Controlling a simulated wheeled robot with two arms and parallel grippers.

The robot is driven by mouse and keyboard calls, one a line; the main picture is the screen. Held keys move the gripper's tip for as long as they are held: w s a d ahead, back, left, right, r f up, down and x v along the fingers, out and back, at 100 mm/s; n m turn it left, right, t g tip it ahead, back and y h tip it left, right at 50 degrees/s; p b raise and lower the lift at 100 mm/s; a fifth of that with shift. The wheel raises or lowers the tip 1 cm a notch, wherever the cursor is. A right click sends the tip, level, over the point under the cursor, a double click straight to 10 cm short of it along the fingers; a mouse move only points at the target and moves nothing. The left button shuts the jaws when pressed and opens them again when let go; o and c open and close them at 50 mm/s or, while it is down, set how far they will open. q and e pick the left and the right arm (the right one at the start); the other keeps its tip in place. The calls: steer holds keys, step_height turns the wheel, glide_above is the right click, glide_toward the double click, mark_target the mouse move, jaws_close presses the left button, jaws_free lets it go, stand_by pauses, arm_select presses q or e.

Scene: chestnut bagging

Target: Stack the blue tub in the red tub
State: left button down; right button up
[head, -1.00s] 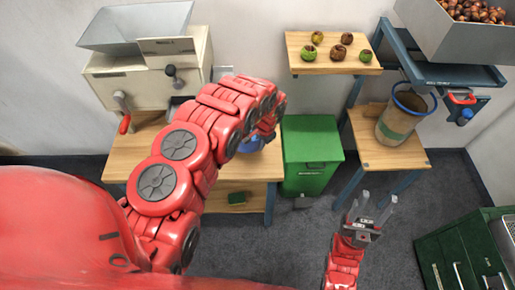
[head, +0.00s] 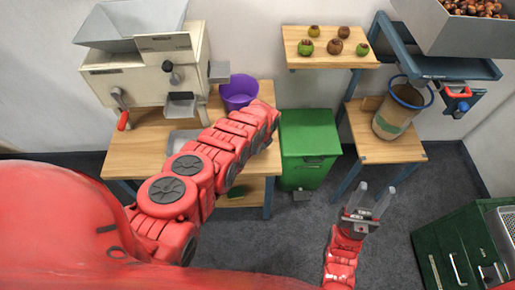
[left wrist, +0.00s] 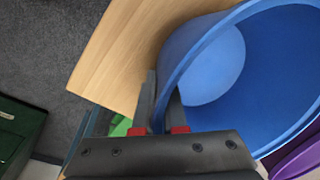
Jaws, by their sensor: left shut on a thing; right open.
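The blue tub (left wrist: 215,65) fills much of the left wrist view, seen into its open top. My left gripper (left wrist: 160,108) is shut on its wall, one finger on each side of the rim. In the head view my own left arm hides this gripper and the blue tub. A purple tub (head: 238,92) stands at the back of the wooden table, and a purple edge (left wrist: 300,155) shows beside the blue tub in the left wrist view. No red tub can be made out. My right gripper (head: 371,203) is open and empty above the floor.
A cream machine with a hopper (head: 150,75) stands on the wooden table (head: 135,140). A green bin (head: 308,150) is right of the table. A bucket (head: 396,115) stands on a side stand. A green cabinet (head: 440,255) is at lower right.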

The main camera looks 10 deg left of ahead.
arm_select(q)
steer(key=shift+f, duration=0.15)
steer(key=c, duration=1)
jaws_free()
